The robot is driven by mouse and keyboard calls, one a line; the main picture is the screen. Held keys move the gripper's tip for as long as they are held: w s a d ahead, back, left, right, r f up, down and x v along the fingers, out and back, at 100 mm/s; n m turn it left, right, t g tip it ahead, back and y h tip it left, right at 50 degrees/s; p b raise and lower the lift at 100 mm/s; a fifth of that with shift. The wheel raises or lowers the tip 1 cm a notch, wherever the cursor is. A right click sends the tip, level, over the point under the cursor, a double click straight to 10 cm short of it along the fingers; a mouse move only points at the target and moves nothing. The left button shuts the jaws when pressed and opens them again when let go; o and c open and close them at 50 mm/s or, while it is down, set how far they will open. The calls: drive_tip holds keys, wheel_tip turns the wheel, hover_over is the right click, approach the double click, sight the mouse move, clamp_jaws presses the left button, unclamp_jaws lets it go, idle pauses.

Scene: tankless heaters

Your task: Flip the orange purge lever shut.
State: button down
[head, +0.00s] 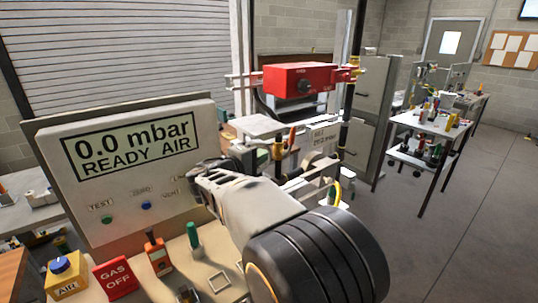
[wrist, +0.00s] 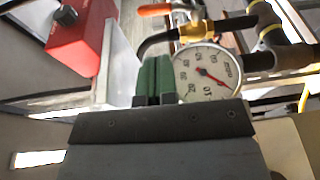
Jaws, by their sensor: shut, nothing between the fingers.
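The orange purge lever (head: 291,138) stands roughly upright by a brass-yellow fitting (head: 278,150) on the pipework behind my arm. In the wrist view, the orange lever (wrist: 156,9) shows at the top edge, extending left from the brass fitting (wrist: 194,30). My gripper (wrist: 156,65) is shut and empty, its green fingers pointing up the picture toward the lever, with a visible gap between them. In the head view, my arm fills the lower middle and I cannot make out the fingertips clearly.
A round dial gauge (wrist: 207,72) sits just right of my fingers, with a dark hose (wrist: 160,42) above. A red box (head: 301,78) stands above the pipework. The "READY AIR" panel (head: 130,165) is left of my arm. Open floor (head: 455,225) lies to the right.

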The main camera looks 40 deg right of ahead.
drive_tip(key=shift+s+a, duration=0.15)
drive_tip(key=shift+a, duration=0.35)
drive_tip(key=s+a+f+y, duration=0.3)
drive_tip(key=a+f+y, duration=0.2)
drive_tip(key=a, duration=0.2)
drive_tip(key=s+a+f+m+y, duration=0.1)
drive_tip(key=s+a+f+y, duration=0.3)
drive_tip(key=a+f+y, duration=0.2)
drive_tip(key=s+a+f+t+y, duration=0.1)
drive_tip(key=s+a+f+y, duration=0.2)
drive_tip(key=a+f+y, duration=0.3)
drive_tip(key=a, duration=0.4)
drive_tip(key=shift+s+f+m, duration=0.25)
drive_tip(key=shift+m, duration=0.05)
drive_tip(key=shift+a, duration=0.1)
